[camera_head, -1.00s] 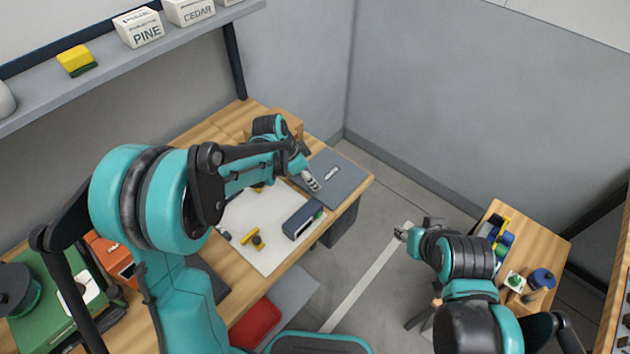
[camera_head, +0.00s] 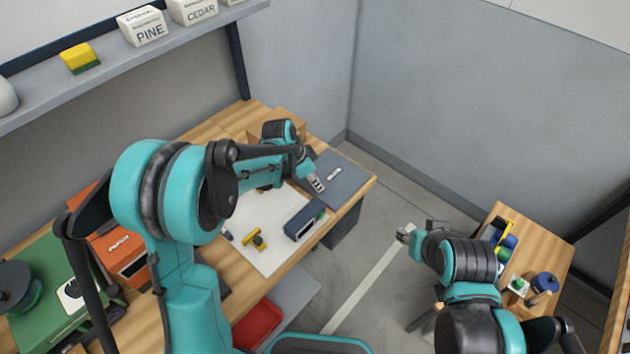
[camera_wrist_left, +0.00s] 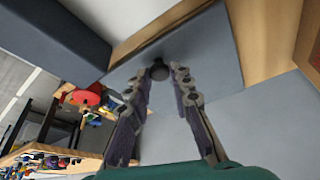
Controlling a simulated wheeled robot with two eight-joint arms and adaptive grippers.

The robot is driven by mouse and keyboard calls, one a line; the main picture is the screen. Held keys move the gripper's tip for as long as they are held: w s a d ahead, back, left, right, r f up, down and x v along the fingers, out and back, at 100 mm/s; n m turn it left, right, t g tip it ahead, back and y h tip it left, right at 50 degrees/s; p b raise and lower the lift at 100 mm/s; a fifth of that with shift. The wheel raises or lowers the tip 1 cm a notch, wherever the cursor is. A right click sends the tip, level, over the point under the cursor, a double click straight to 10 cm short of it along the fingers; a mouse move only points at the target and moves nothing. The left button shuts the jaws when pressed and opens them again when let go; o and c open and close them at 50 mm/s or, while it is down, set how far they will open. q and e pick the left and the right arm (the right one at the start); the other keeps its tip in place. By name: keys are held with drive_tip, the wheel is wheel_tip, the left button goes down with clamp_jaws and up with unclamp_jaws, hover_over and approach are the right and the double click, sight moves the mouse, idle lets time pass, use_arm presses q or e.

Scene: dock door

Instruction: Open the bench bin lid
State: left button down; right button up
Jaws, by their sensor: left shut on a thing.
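The bench bin lid (camera_head: 345,187) is a grey-blue panel with a small pale label, at the far right end of the wooden bench. It looks flat, about level with the bench top. My left gripper (camera_head: 319,185) reaches its near left part. In the left wrist view the lid (camera_wrist_left: 212,62) carries a dark round knob (camera_wrist_left: 158,70). My left gripper's fingertips (camera_wrist_left: 160,76) are on both sides of the knob, shut on it. My right gripper (camera_head: 404,233) is over the floor, away from the lid; its jaws are too small to read.
A white mat (camera_head: 262,210) on the bench holds a dark blue box (camera_head: 305,222) and a yellow tool (camera_head: 256,239). An orange box (camera_head: 118,252) stands at the left. A second wooden table (camera_head: 552,262) is at the right. Grey walls close in behind the lid.

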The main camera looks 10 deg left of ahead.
use_arm(q)
drive_tip(key=shift+w+d+r+g+y+p, duration=0.1)
drive_tip(key=shift+w+r+g+y+p, duration=0.15)
drive_tip(key=shift+r+p, duration=0.4)
drive_tip(key=w+d+r+g+y+p, duration=0.3)
drive_tip(key=w+r+g+p, duration=0.1)
drive_tip(key=r, duration=0.3)
drive_tip(key=shift+w+d+r+g+y+p, duration=0.2)
drive_tip(key=shift+r+g+y+p, duration=0.15)
drive_tip(key=shift+g, duration=0.2)
drive_tip(key=c, duration=1.3)
unclamp_jaws()
drive_tip(key=shift+c, duration=0.2)
wheel_tip(320, 180, up, 11)
hover_over(325, 181)
drive_tip(key=w+d, duration=0.1)
drive_tip(key=w, duration=0.4)
drive_tip(key=shift+s+r, duration=0.2)
drive_tip(key=shift+s, duration=0.05)
